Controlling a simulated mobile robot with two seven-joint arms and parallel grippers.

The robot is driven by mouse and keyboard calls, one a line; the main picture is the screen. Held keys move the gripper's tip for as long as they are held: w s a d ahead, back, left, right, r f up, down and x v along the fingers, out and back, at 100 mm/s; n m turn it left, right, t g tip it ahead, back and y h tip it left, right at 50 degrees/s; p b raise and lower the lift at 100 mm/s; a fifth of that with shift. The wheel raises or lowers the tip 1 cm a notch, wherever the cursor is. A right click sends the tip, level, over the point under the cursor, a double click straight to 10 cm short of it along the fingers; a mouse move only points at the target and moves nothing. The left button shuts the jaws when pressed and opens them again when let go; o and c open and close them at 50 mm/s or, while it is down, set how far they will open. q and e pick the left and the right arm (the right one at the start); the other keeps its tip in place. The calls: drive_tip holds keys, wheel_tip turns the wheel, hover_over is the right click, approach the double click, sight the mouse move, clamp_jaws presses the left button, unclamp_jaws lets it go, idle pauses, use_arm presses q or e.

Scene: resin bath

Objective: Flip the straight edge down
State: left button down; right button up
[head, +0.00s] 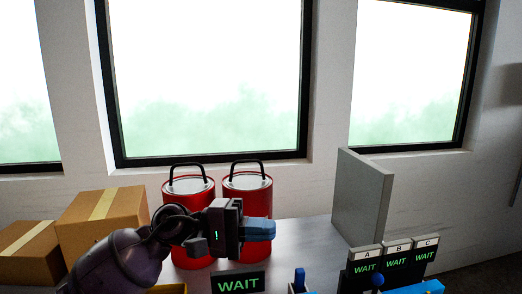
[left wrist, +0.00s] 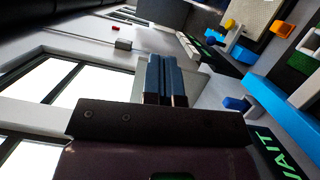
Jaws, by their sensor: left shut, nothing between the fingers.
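My left gripper (head: 262,230) reaches in from the left, in front of the red cans, above the near part of the bench. Its blue fingers are shut together with nothing between them; they also show in the left wrist view (left wrist: 165,82). I cannot pick out the straight edge for certain. A long blue bar (left wrist: 285,115) runs along the right of the left wrist view, apart from the fingers. A blue bar (head: 418,287) also shows at the lower edge of the head view; I cannot tell whether it is the same one. My right gripper is not in view.
Two red cans (head: 248,188) with black handles stand behind my gripper, beside cardboard boxes (head: 103,222). A WAIT sign (head: 238,283) is below it. An upright grey panel (head: 362,200) and signs A, B and C (head: 397,262) stand right. A blue knob (head: 299,280) stands at the bottom.

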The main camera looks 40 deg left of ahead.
use_arm(q)
wheel_tip(320, 180, up, 15)
drive_tip(key=p, duration=0.1)
drive_tip(key=shift+f, duration=0.2)
drive_tip(key=shift+p, duration=0.3)
